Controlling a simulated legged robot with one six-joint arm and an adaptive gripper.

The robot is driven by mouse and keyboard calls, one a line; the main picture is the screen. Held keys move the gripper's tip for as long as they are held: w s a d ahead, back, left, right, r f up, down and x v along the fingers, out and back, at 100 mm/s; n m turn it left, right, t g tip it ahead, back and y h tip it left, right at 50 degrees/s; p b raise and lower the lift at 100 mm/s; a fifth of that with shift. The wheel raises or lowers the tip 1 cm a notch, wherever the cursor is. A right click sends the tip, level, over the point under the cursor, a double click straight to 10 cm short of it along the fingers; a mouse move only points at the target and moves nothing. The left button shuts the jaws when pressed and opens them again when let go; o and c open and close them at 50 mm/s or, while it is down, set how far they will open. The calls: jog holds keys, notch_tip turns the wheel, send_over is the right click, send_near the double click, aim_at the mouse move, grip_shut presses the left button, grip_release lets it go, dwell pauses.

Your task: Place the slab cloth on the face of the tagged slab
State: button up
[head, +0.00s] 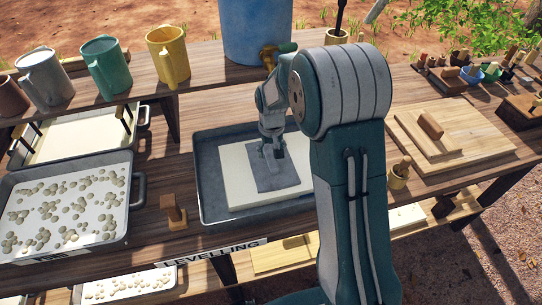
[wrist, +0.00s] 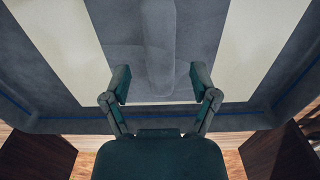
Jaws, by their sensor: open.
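The slab cloth (head: 272,176) is a dark grey square lying on the cream slab (head: 237,172), with a pale slab border around it in the head view. The slab lies in a dark grey tray (head: 209,178). In the wrist view the cloth (wrist: 120,35) covers the middle of the slab (wrist: 55,40), with cream strips on both sides. A raised grey ridge (wrist: 158,45) runs along the cloth's middle. My gripper (head: 272,148) is over the cloth. In the wrist view my gripper (wrist: 160,82) is open, its fingers apart on either side of the ridge's near end. I see no tag on the slab.
A tray of pale lumps (head: 65,215) stands left, with a wooden block (head: 173,212) between the trays. A blue barrel with a tap (head: 255,30) stands behind. A "LEVELLING" label (head: 213,252) marks the bench's front edge.

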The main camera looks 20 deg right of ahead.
aim_at(271, 156)
notch_tip(271, 156, up, 10)
jog(key=s+r+t, duration=0.3)
jog(key=s+r, duration=0.7)
jog(key=s, duration=0.1)
jog(key=s+r+t, duration=0.1)
jog(key=s+t, duration=0.1)
jog(key=s, duration=1.4)
jog(key=shift+r+t, duration=0.25)
jog(key=shift+t, duration=0.05)
